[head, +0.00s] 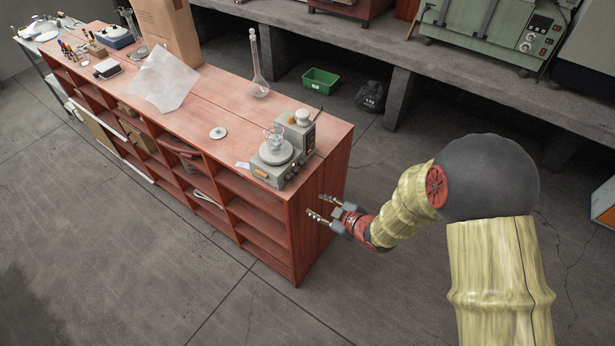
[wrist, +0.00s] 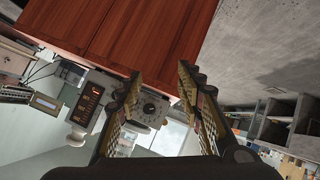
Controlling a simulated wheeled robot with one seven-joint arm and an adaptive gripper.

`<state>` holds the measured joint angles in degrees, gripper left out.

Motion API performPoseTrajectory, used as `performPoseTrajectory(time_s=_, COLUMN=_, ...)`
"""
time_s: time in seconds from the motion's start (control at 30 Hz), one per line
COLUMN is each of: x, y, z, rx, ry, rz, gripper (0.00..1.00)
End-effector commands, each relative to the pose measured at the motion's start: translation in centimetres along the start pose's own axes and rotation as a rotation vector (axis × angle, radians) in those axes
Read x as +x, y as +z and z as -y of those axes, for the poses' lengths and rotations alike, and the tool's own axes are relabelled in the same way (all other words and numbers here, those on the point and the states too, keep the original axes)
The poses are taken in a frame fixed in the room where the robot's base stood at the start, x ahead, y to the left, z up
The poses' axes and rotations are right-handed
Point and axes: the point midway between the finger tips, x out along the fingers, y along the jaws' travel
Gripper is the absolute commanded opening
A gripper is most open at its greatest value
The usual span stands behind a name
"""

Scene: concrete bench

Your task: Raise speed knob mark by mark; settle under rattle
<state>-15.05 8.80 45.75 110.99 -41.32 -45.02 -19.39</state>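A grey stirrer-like device (head: 270,173) stands at the near right end of the red bench, with a round plate and a glass vessel (head: 274,137) on top. In the wrist view its face appears upside down, with a dark round knob (wrist: 150,108) ringed by pale marks. A panel with lit orange digits (wrist: 92,98) is beside it. The knob shows between my fingers in that picture, but beyond them. My gripper (head: 314,205) is open and empty, off the bench's end and apart from the device; its fingers also show in the wrist view (wrist: 160,85).
The red bench (head: 190,110) has open shelves below. A tall flask (head: 257,70), a clear plastic sheet (head: 163,80) and a small white disc (head: 218,133) lie or stand along its top. A green crate (head: 320,80) is on the floor behind.

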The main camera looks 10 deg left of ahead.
Motion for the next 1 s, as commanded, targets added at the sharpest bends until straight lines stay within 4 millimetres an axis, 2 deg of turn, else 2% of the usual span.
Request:
performPoseTrajectory(time_s=0.03, x=0.1, y=-2.3, z=-0.8, rx=-0.038, ry=0.017, rz=-0.078, gripper=0.37)
performPoseTrajectory(time_s=0.1, x=-0.1, y=-4.7, z=-1.3, rx=-0.078, ry=0.036, rz=-0.166, gripper=0.37)
performPoseTrajectory(time_s=0.23, x=-0.7, y=-7.0, z=-1.8, rx=-0.114, ry=0.06, rz=-0.252, gripper=0.37)
performPoseTrajectory(time_s=0.43, x=0.5, y=-7.8, z=-2.0, rx=-0.132, ry=0.069, rz=-0.268, gripper=0.37)
performPoseTrajectory(time_s=0.8, x=5.7, y=-9.1, z=-2.2, rx=-0.13, ry=0.069, rz=-0.266, gripper=0.37)
performPoseTrajectory(time_s=1.0, x=6.7, y=-9.5, z=-2.4, rx=-0.129, ry=0.071, rz=-0.265, gripper=0.37)
